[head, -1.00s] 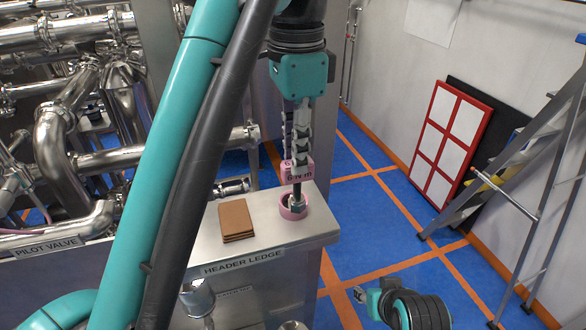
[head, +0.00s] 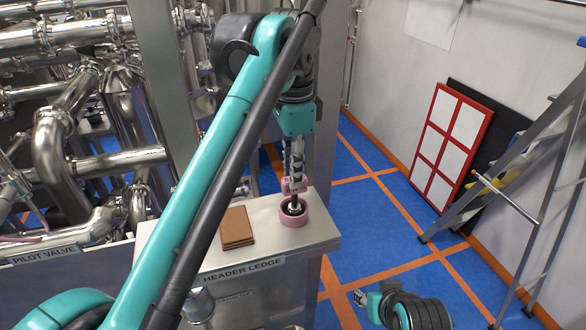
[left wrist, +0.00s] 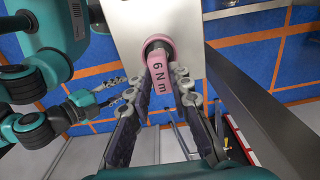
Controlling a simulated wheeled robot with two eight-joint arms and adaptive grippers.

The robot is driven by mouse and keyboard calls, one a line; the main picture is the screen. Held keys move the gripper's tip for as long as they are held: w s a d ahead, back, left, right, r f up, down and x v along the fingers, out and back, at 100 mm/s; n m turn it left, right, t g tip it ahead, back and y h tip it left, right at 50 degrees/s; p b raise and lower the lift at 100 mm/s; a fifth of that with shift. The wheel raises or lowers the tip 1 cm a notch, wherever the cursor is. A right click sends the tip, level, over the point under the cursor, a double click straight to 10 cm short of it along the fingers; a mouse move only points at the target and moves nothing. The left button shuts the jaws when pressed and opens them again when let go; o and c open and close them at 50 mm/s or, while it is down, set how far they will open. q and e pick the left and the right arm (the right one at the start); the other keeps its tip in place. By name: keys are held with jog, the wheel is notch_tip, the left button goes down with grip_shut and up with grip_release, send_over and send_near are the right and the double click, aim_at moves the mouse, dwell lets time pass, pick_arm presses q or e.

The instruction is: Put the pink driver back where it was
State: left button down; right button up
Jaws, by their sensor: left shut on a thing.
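The pink driver (head: 299,187), marked "6 N m" in the left wrist view (left wrist: 160,82), is upright or nearly so over the header ledge (head: 188,235). Its dark lower end is inside the opening of a pink ring holder (head: 291,221) near the ledge's right end. Whether it touches bottom is hidden. My left gripper (head: 295,178) is shut on the driver's handle from above, with a finger on each side in the left wrist view. My right gripper (head: 358,297) is low at the right, away from the ledge; its fingers look apart and empty in the left wrist view (left wrist: 118,89).
A stack of brown tiles (head: 237,226) lies on the ledge left of the ring. Steel pipes (head: 110,160) fill the left, behind my arm. A steel post (head: 328,100) stands behind the ledge.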

pick_arm(q)
jog(key=shift+s, duration=0.1)
jog(key=shift+f, duration=0.15)
jog(key=c, duration=1.4)
grip_release()
notch_tip(320, 180, up, 12)
jog(key=p, duration=0.4)
jog(key=shift+r, duration=0.2)
jog(key=shift+f, duration=0.1)
